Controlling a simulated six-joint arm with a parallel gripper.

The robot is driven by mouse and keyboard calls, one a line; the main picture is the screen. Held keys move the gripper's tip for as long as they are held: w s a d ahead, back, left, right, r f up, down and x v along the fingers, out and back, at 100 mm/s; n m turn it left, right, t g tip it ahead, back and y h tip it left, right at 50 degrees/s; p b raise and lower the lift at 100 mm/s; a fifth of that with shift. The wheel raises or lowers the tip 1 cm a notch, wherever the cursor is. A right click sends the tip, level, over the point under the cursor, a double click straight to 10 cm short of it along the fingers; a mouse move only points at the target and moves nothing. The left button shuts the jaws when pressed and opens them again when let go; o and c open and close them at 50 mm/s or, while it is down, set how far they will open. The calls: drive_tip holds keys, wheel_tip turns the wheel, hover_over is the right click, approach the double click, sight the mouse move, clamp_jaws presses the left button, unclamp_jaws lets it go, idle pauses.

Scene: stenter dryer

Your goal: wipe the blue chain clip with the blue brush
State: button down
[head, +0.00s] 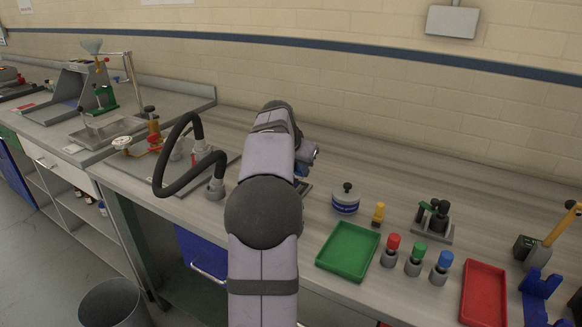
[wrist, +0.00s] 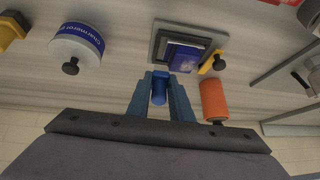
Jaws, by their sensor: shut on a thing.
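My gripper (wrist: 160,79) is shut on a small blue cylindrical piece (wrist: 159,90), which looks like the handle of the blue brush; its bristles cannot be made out. In the wrist view, a dark blue block (wrist: 184,58) sits in a grey frame just beyond and right of the fingertips, with a yellow piece (wrist: 213,63) at its side. It may be the blue chain clip, but I cannot tell for sure. Whether the held piece touches it is unclear. In the head view my arm hides most of this spot.
An orange cylinder (wrist: 213,99) stands close right of the fingers. A white jar with a blue label (wrist: 77,46) is to the left, also in the head view (head: 346,199). A green tray (head: 348,250) and red tray (head: 484,292) lie to the right. A black hose (head: 165,166) arches left.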

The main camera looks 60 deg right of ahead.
drive_tip(key=shift+s+f, duration=0.2)
drive_tip(key=shift+s, duration=0.35)
drive_tip(key=shift+w+r+p, duration=0.1)
drive_tip(key=shift+w+p, duration=0.25)
drive_tip(key=shift+p, duration=0.05)
drive_tip(key=shift+w+f+p, duration=0.25)
drive_tip(key=shift+w+p, duration=0.35)
drive_tip(key=shift+w, duration=0.6)
drive_tip(key=shift+w+p, duration=0.9)
drive_tip(key=shift+w, duration=0.6)
wheel_tip(320, 180, up, 3)
drive_tip(key=shift+w+d+f+p, duration=0.1)
drive_tip(key=shift+f+p, duration=0.1)
drive_tip(key=shift+p, duration=0.5)
drive_tip(key=shift+r+p, duration=0.7)
wheel_tip(320, 180, up, 4)
drive_tip(key=p, duration=0.3)
drive_tip(key=shift+p, duration=0.3)
